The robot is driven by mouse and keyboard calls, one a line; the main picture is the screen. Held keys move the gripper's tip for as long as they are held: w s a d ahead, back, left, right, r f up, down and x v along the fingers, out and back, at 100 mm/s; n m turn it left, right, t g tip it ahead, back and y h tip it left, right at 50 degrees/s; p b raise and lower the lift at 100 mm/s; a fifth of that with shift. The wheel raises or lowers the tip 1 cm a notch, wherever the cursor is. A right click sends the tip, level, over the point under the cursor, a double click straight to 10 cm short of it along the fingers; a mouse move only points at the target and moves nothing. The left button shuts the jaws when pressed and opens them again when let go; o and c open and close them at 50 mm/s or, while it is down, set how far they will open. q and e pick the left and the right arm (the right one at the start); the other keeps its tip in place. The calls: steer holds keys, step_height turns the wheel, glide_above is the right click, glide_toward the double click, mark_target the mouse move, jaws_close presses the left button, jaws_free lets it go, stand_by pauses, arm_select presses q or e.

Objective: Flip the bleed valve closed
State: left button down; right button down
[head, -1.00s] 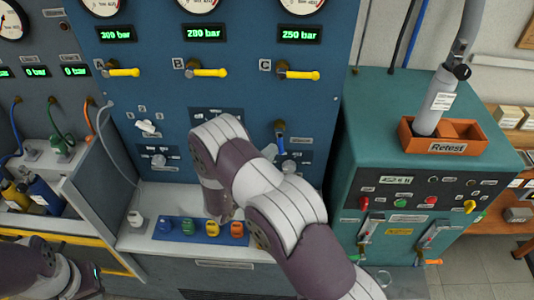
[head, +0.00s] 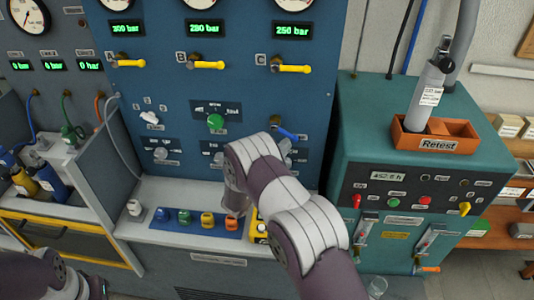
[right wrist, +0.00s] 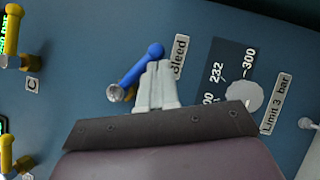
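The bleed valve is a blue lever (head: 287,133) on the blue panel, below yellow lever C. In the head view it slants down to the right from its pivot. In the right wrist view the blue lever (right wrist: 140,68) runs diagonally beside the "Bleed" label (right wrist: 180,56). My right gripper (right wrist: 157,66) has its two pale fingers together, with their tips at the lever's side and nothing visible between them. I cannot tell whether they touch it. In the head view my right arm hides this gripper. My left gripper is not clearly in view; only part of the left arm shows.
Yellow levers A (head: 130,63), B (head: 208,65) and C (head: 292,68) stick out above. A green knob (head: 215,122) sits left of the bleed lever. Coloured pieces stand on the bench ledge (head: 160,190) below. A teal cabinet (head: 365,130) stands close on the right.

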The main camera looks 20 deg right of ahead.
steer(key=shift+s+d+r+n+t+p, duration=0.35)
steer(key=shift+d+r+n+t, duration=0.25)
steer(key=shift+n, duration=0.3)
arm_select(q)
steer(key=shift+s+r, duration=0.25)
steer(key=shift+r, duration=0.1)
arm_select(e)
steer(key=shift+s+d+r, duration=0.1)
steer(key=shift+d+r, duration=0.25)
